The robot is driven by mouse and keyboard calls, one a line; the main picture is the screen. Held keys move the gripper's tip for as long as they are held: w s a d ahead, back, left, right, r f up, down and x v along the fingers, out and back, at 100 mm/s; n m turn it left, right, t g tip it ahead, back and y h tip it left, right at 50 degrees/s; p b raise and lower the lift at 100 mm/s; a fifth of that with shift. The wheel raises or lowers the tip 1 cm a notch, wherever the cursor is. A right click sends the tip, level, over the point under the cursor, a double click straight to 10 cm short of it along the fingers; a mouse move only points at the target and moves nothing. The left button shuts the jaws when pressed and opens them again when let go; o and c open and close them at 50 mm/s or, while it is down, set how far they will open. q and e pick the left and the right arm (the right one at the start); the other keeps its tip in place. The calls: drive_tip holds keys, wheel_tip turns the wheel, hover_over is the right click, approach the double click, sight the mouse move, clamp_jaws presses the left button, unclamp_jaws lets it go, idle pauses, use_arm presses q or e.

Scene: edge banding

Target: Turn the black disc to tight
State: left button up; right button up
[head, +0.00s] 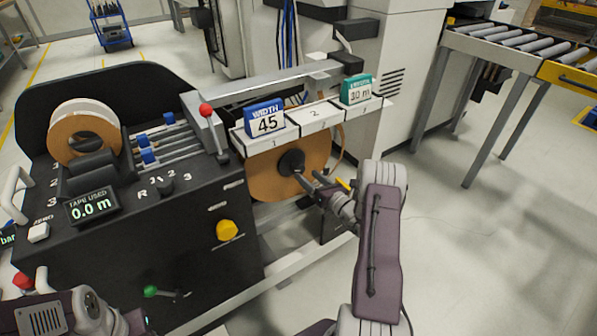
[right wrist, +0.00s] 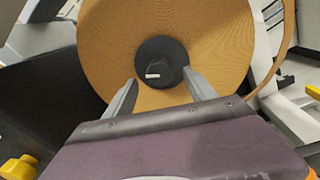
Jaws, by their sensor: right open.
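The black disc (head: 291,162) sits at the centre of a large brown roll of edge banding (head: 268,182) under the numbered shelf. In the right wrist view the black disc (right wrist: 161,62) shows a raised dark grip with a small white mark on its left part. My right gripper (head: 306,177) is in front of the roll, close to the disc. In the right wrist view its two fingers (right wrist: 160,78) are open, one on each side of the disc's lower half. I cannot tell whether they touch it. Part of my left arm shows at the lower left, but its fingers do not.
The white shelf (head: 313,117) above the roll carries a blue "WIDTH 45" sign (head: 266,120) and a green "30 m" sign (head: 357,90). A yellow knob (head: 227,230) and a red-tipped lever (head: 206,110) stick out of the black machine.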

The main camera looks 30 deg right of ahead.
sight(301, 170)
drive_tip(key=w, duration=0.1)
drive_tip(key=w+b, duration=0.1)
drive_tip(key=w, duration=0.1)
drive_tip(key=w+a, duration=0.1)
drive_tip(key=shift+w+f, duration=0.2)
drive_tip(key=shift+w, duration=0.15)
drive_tip(key=shift+w+r, duration=0.15)
drive_tip(key=shift+w, duration=0.25)
drive_tip(key=c, duration=1.4)
drive_tip(key=shift+o, duration=0.2)
drive_tip(key=shift+m, duration=0.3)
drive_tip(key=m+p, duration=0.1)
drive_tip(key=m, duration=0.3)
drive_tip(key=shift+m, duration=0.4)
drive_tip(key=m+p, duration=0.1)
drive_tip(key=m, duration=0.5)
drive_tip(key=shift+m+t+h+p, duration=0.3)
drive_tip(key=shift+m+t+p, duration=0.05)
drive_tip(key=shift+m+t, duration=0.05)
drive_tip(key=shift+d, duration=0.1)
